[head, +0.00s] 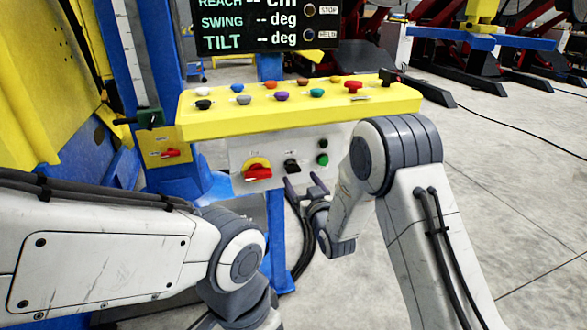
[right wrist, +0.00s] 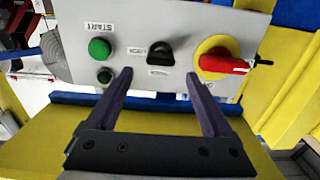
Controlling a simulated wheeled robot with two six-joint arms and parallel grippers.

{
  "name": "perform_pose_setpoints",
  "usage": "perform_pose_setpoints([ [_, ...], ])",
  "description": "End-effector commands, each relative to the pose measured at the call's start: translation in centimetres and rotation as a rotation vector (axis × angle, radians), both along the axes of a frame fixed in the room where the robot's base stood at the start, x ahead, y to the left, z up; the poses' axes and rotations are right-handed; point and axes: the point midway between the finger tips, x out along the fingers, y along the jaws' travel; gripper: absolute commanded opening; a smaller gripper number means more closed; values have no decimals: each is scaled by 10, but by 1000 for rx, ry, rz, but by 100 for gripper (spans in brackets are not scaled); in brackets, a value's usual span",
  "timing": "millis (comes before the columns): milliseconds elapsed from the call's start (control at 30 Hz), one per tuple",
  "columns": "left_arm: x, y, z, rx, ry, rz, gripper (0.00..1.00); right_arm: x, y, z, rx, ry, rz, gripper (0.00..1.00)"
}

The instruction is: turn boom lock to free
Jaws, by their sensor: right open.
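A black selector knob (head: 292,166) sits on the light grey front panel (head: 335,137) of the yellow console. In the right wrist view the knob (right wrist: 160,52) has small white labels beside it; one seems to read LOCK, upside down. The other label is too small to read. My right gripper (head: 304,188) is open and empty just in front of and below the knob. In the right wrist view its two fingers (right wrist: 158,76) point at the panel, one either side of the knob's line, apart from it. My left gripper is out of view.
A red rotary switch on yellow (head: 257,170) is left of the knob; green (head: 323,159) and black (head: 323,144) buttons are right. Small coloured knobs line the yellow console top (head: 225,123). Another red handle (head: 170,153) is on the column. A display (head: 265,25) stands behind.

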Motion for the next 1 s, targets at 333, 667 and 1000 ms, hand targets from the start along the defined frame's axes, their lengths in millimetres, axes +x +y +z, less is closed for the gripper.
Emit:
perform_pose_setpoints([
  [333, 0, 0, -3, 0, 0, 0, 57, 55, 18, 0, 1, 0, 0, 85],
  [667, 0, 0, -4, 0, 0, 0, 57, 67, 22, 0, 0, 3, 0, 85],
  [1000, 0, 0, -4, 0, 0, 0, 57, 67, 22, 0, 0, 2, 0, 8],
])
